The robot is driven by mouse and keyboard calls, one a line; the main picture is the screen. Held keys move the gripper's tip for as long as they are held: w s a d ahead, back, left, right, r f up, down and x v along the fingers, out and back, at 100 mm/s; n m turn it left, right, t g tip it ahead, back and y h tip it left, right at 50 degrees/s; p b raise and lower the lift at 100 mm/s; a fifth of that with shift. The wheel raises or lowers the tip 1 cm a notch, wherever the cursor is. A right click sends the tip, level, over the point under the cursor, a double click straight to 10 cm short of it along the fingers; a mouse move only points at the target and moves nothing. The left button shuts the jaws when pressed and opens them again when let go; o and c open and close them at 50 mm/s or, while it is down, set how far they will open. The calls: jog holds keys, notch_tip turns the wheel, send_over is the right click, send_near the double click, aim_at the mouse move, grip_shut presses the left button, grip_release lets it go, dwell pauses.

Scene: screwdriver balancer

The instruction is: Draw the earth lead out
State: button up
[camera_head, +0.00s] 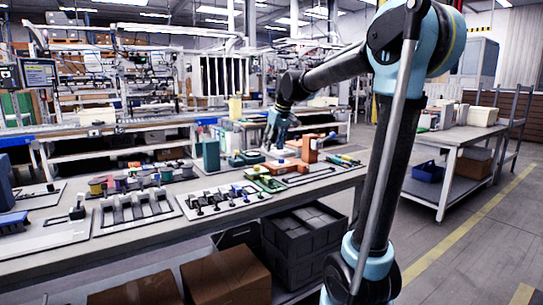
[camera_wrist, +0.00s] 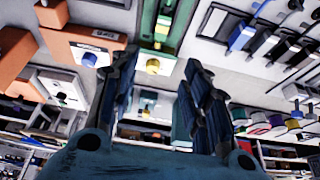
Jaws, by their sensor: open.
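My gripper (camera_head: 279,126) is above the far part of the workbench, and its fingers are spread with nothing between them in the wrist view (camera_wrist: 160,62). I cannot make out which part is the earth lead. The orange block also shows in the head view (camera_head: 309,148).
A dark green upright box (camera_head: 211,155) stands left of my gripper. Several coloured spools (camera_head: 130,179) and racks of dark tools (camera_head: 226,200) cover the bench's nearer part. Black crates (camera_head: 303,240) and a cardboard box (camera_head: 226,276) are below.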

aim_at(266, 176)
jog(key=x, duration=1.7)
jog(key=shift+s+d+f, duration=0.1)
jog(key=c, duration=0.7)
jog(key=o, duration=0.7)
